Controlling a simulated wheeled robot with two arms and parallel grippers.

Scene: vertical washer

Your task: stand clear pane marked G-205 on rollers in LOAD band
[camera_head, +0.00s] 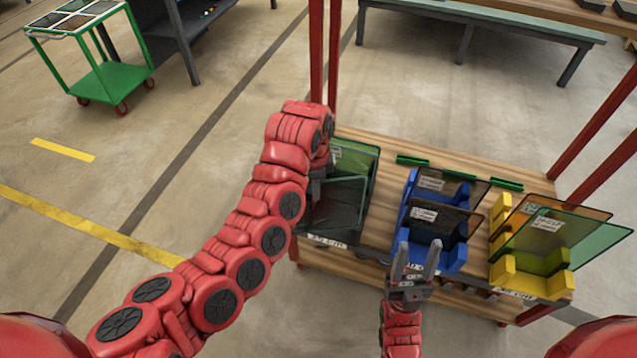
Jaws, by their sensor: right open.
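Several labelled panes stand in racks on a wooden-topped stand; I cannot read G-205 on any label. At the left are clear greenish panes (342,202). In the blue rack (456,258) are dark smoky panes (440,218). In the yellow rack (520,281) are an orange pane (530,217) and a green pane (585,245). My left gripper (317,192) is at the left edge of the greenish panes, mostly hidden by its arm; its grip is unclear. My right gripper (419,248) is open and empty, in front of the blue rack. No LOAD band or rollers can be made out.
Red posts (317,60) rise at the stand's corners. Bare wooden top (385,185) shows between the racks, with small green bars (412,161) behind. A green cart (110,80) stands far left and a long bench (480,25) behind. The left floor is open.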

